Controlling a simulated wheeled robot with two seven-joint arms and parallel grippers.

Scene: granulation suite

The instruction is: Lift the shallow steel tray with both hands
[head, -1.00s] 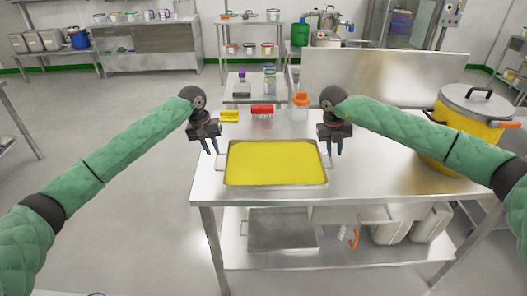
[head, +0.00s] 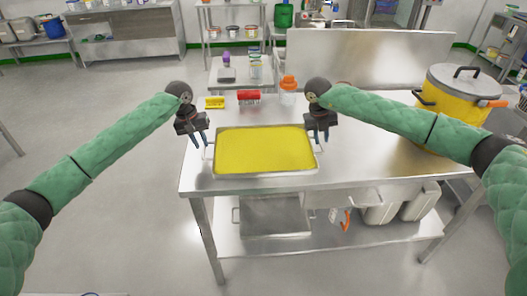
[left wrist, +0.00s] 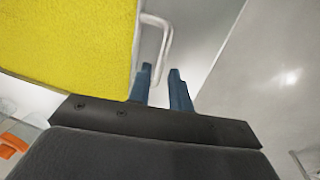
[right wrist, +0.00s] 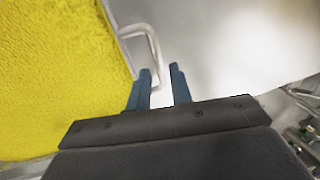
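The shallow steel tray (head: 265,174) sits on the steel table, filled with a bright yellow granular layer. It has a wire handle at each short end. My left gripper (head: 199,141) is at the tray's left end, pointing down. In the left wrist view its two blue fingers (left wrist: 160,70) are apart, and the left handle (left wrist: 166,42) appears between their tips. My right gripper (head: 318,138) is at the right end. In the right wrist view its fingers (right wrist: 160,70) are also apart, with the right handle (right wrist: 153,42) between them. Finger depth around the handles is unclear.
Behind the tray stand a yellow item (head: 215,102), a red brush-like item (head: 249,97) and an orange-capped bottle (head: 288,90). A large yellow pot (head: 450,100) stands at the table's right. The lower shelf holds another steel tray (head: 272,230). The table right of the tray is clear.

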